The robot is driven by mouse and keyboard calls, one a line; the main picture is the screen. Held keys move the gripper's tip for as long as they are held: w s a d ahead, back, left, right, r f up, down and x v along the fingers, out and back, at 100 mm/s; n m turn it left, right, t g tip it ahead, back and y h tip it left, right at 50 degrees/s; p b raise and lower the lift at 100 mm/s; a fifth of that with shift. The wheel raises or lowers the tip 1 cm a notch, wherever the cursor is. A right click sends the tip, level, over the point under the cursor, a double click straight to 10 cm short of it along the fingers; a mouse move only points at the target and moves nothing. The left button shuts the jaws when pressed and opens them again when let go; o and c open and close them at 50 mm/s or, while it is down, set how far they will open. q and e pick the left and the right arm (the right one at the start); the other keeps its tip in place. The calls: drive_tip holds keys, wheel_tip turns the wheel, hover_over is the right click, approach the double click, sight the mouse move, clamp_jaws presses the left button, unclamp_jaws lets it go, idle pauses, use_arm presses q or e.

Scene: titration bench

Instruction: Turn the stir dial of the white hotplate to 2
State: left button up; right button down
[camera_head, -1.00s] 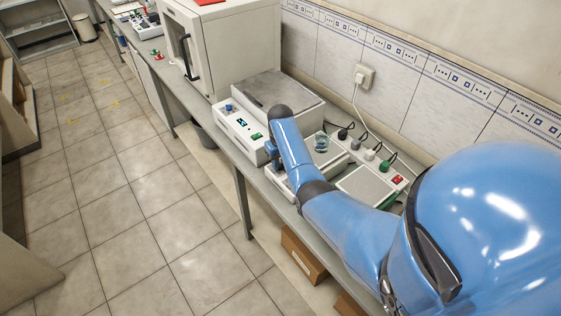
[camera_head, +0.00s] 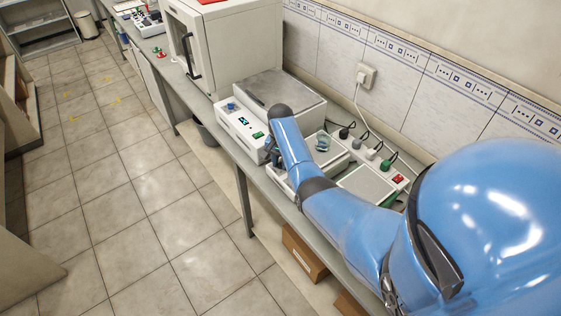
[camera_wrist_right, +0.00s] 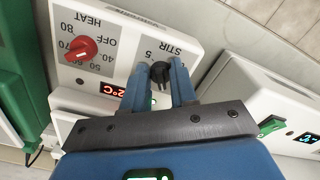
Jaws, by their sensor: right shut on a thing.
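The white hotplate (camera_wrist_right: 120,35) shows its front panel in the right wrist view, with upside-down HEAT and STIR labels. The black stir dial (camera_wrist_right: 160,72) sits below the STIR label, near a printed 5. The blue fingers of my right gripper (camera_wrist_right: 158,88) are shut on the dial, one on each side. They cover most of its scale, so I cannot read its setting. In the head view, my right arm hides most of the hotplate's front, but its white body (camera_head: 343,160) shows behind the arm. My left gripper is not in view.
A red heat dial (camera_wrist_right: 82,49) and a red-lit display (camera_wrist_right: 118,90) are close by. Another white instrument (camera_head: 232,122) with a blue knob stands just left of the hotplate.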

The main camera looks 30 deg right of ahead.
sight(280, 162)
drive_tip(key=shift+w+r+m, duration=0.1)
drive_tip(key=shift+m, duration=0.6)
drive_tip(key=c, duration=0.9)
unclamp_jaws()
drive_tip(key=shift+c, duration=0.2)
wheel_tip(280, 162, up, 11)
drive_tip(key=b, duration=0.1)
drive_tip(key=shift+b, duration=0.3)
